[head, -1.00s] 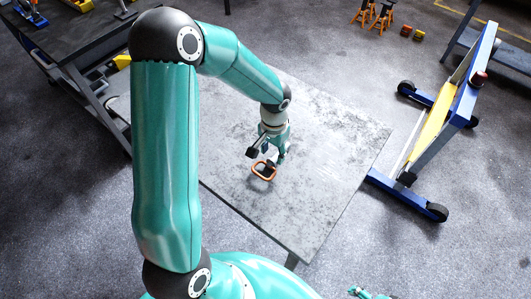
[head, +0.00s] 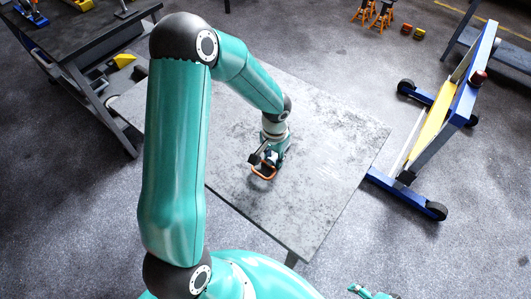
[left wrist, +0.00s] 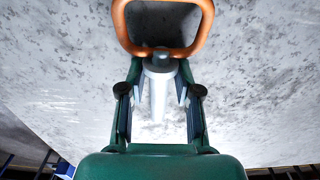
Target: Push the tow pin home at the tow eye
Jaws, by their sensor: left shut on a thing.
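My left gripper (head: 268,160) is over the grey table, seen in the head view. In the left wrist view the left gripper (left wrist: 160,92) is shut on the tow pin (left wrist: 157,88). The pin's pale metal shank lies between the two fingers. An orange loop handle (left wrist: 207,28) at the pin's dark head shows at the top of that view, and the orange loop also shows in the head view (head: 263,177). I cannot make out the tow eye. A small teal part of mine (head: 370,293) shows at the bottom edge of the head view, with its jaws unclear.
The grey tabletop (head: 320,170) is mostly bare around the gripper. A blue and yellow wheeled frame (head: 440,110) stands on the floor at the right. A dark workbench (head: 95,45) is at the upper left. Orange stands (head: 375,15) are at the back.

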